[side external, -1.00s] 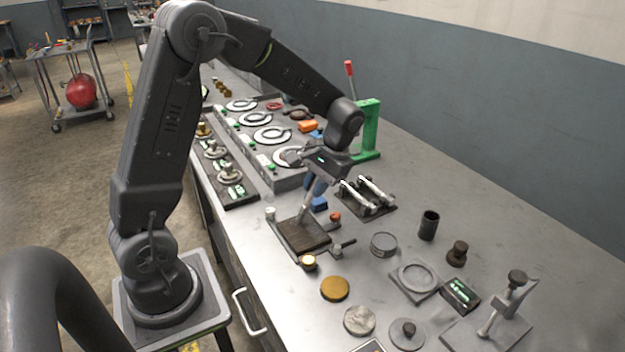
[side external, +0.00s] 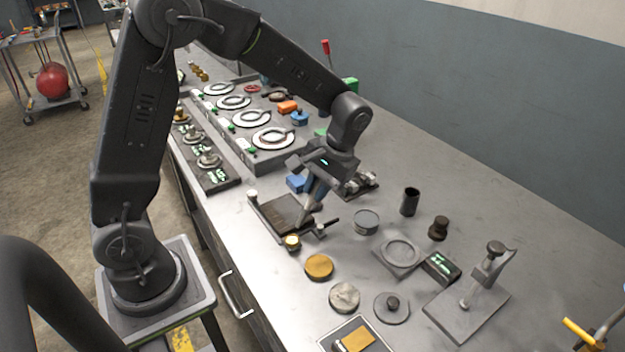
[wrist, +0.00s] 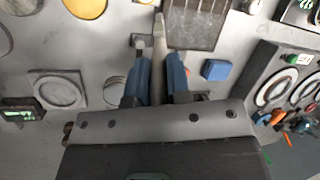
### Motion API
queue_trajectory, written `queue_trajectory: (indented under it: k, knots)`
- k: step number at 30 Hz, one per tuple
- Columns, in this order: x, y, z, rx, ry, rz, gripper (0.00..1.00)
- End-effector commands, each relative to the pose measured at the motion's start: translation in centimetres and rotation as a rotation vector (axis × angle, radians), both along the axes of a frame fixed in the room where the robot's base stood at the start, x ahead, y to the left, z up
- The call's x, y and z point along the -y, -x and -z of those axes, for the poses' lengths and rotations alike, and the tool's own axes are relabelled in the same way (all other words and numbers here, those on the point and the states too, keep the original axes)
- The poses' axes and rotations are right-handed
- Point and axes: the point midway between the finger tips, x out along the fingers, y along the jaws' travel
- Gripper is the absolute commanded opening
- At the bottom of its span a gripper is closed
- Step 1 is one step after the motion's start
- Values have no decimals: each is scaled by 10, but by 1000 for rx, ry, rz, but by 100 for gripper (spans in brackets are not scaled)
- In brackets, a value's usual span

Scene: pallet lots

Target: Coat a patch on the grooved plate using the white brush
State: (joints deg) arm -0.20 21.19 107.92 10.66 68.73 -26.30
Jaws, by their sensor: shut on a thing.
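The grooved plate (side external: 275,212) is a dark, ridged square in a low fixture near the table's front edge. It also shows at the top of the wrist view (wrist: 197,22), with lengthwise grooves. My gripper (side external: 313,192) is above the plate's right side, its blue fingers shut on the white brush (side external: 304,214). In the wrist view the pale brush (wrist: 159,42) sticks out between the fingers, its end beside the plate's left edge. The brush points down and leans. I cannot tell whether its tip touches the plate. No coated patch can be made out.
A blue block (side external: 297,183) lies behind the plate. An orange disc (side external: 319,267), a grey ring tin (side external: 366,222) and a black cup (side external: 410,201) are to the right. A dial panel (side external: 262,160) stands behind left.

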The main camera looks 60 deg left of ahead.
Motion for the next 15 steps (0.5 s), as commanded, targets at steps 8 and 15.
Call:
queue_trajectory:
  k: [8,15]
  knots:
    - [-16,13,-1,-1,-2,-4,0]
    - [-38,13,-1,-1,-2,-4,0]
